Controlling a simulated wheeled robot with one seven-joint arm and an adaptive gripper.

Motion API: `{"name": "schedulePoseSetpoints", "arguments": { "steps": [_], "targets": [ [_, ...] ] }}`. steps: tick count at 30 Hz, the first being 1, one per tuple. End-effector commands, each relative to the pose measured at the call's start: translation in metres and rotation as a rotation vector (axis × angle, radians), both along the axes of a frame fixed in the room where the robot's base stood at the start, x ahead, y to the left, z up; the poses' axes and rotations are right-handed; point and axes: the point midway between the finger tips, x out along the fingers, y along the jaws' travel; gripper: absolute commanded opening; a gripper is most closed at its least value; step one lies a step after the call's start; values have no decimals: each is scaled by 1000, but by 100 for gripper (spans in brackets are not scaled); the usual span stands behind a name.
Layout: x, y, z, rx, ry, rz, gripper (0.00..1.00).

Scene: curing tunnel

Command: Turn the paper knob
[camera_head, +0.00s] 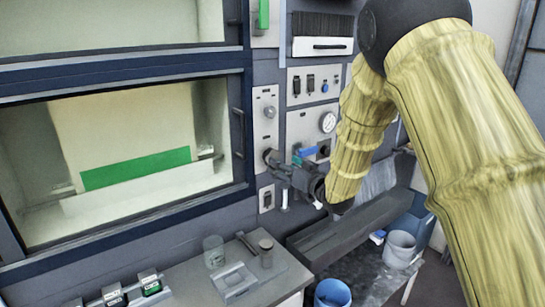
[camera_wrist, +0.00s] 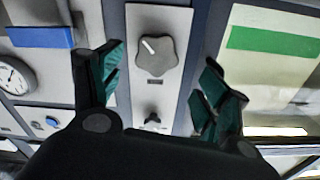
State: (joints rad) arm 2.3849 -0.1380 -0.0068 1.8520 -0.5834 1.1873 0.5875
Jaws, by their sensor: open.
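In the wrist view, a grey star-shaped knob (camera_wrist: 155,54) with a white pointer line sits on a pale panel (camera_wrist: 178,22). My gripper (camera_wrist: 163,57) is open, with one green-lined finger on each side of the knob in the picture. The fingers appear apart from the knob, and nothing is held. In the head view, my gripper (camera_head: 277,160) is at the lower part of the narrow control panel (camera_head: 265,98) right of the oven window. The knob cannot be made out there, as my gripper covers that area.
A small toggle (camera_wrist: 152,118) sits on the same panel. A blue handle (camera_head: 309,151) and a pressure gauge (camera_head: 328,122) are close on the right.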

Motion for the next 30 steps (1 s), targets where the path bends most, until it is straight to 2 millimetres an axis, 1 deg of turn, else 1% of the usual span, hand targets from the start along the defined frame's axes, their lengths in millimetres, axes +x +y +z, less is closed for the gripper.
{"name": "schedulePoseSetpoints", "arguments": {
  "steps": [1, 4, 6, 10, 12, 17, 26, 29, 30],
  "targets": [
    [11, 7, 0, -1, 3, 3, 76],
    [33, 16, -6, -1, 10, 2, 76],
    [45, 23, -9, 0, 13, 2, 76],
    [62, 30, -12, 0, 17, 0, 76],
    [66, 33, -12, 1, 16, -1, 76],
    [69, 37, -10, 1, 13, -2, 76],
    [76, 38, -15, 1, 18, -3, 76],
    [75, 38, -15, 1, 18, -3, 60],
    [75, 38, -15, 1, 18, -3, 53]
  ]
}}
